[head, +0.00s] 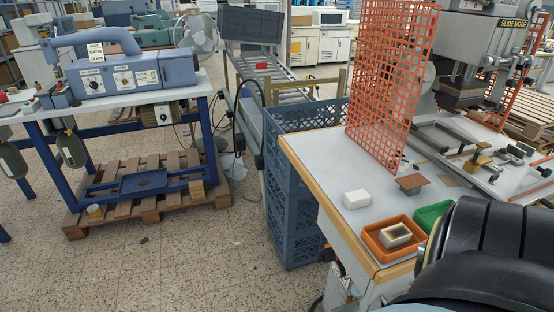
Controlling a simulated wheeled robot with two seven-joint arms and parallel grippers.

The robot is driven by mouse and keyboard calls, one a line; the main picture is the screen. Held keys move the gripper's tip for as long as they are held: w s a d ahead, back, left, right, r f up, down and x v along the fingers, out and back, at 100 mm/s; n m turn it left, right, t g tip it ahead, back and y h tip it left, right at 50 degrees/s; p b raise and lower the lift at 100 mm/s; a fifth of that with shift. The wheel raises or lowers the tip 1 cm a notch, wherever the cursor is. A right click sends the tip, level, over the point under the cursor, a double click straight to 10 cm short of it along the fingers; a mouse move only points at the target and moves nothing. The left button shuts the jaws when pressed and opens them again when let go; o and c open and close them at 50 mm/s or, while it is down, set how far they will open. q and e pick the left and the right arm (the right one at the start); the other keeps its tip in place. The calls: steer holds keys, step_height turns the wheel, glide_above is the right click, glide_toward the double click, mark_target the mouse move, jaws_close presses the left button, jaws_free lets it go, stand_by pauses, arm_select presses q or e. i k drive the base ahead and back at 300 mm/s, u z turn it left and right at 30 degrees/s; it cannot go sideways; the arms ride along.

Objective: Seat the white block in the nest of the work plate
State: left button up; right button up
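A white block (357,198) lies on the light table top near its left edge, apart from other things. The stamping machine (465,60) stands at the right, with a flat metal bed (450,140) under its head. A small brass-coloured fixture (478,160) sits on that bed among dark clamps; I cannot tell whether it is the nest of the work plate. Neither of my grippers is in view. A large black rounded part, seemingly my own arm, fills the lower right corner and hides the table there.
An orange tray (369,238) holding a small pale-rimmed box (396,232) and a green tray (424,219) are at the table's front. A brown-topped piece (411,182) stands behind them. An orange mesh guard (391,75) rises at the back. Blue crates (291,190) stand left of the table.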

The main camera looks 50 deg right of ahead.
mark_target(516, 177)
steer(key=u, duration=1.65)
steer(key=k, duration=2.2)
steer(key=z, duration=0.5)
